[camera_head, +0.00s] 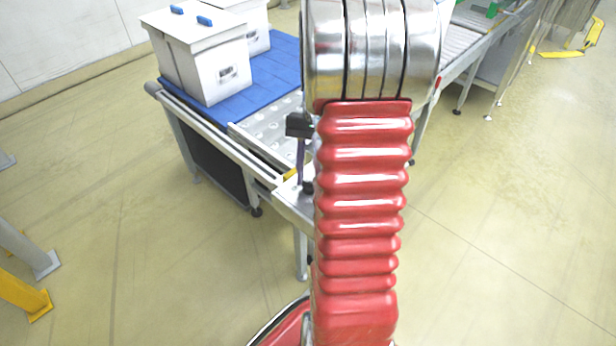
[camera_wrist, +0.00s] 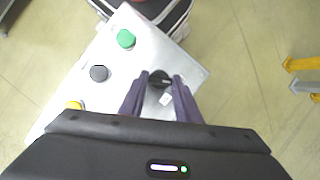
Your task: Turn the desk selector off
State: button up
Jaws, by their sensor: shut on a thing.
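The desk selector (camera_wrist: 159,78) is a round black knob on a pale metal desk panel (camera_wrist: 92,98), seen in the wrist view. My gripper (camera_wrist: 160,84) is over the panel, its two dark fingers on either side of the knob and shut on it. The fingertips cover the knob's sides, and its exact pointer angle is hard to read. A small white label (camera_wrist: 166,99) shows between the fingers.
A green button (camera_wrist: 126,38), a black button (camera_wrist: 99,73) and a yellow button (camera_wrist: 75,106) stand on the same panel, left of the gripper. White boxes (camera_head: 205,62) sit on a blue conveyor (camera_head: 275,72). Bare floor (camera_head: 500,240) lies at the right.

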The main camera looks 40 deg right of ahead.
jog(key=o, duration=1)
jog(key=shift+s, duration=0.15)
jog(key=shift+o, duration=0.2)
jog(key=v, duration=1.3)
jog(key=shift+r, duration=0.35)
jog(key=shift+d, duration=0.1)
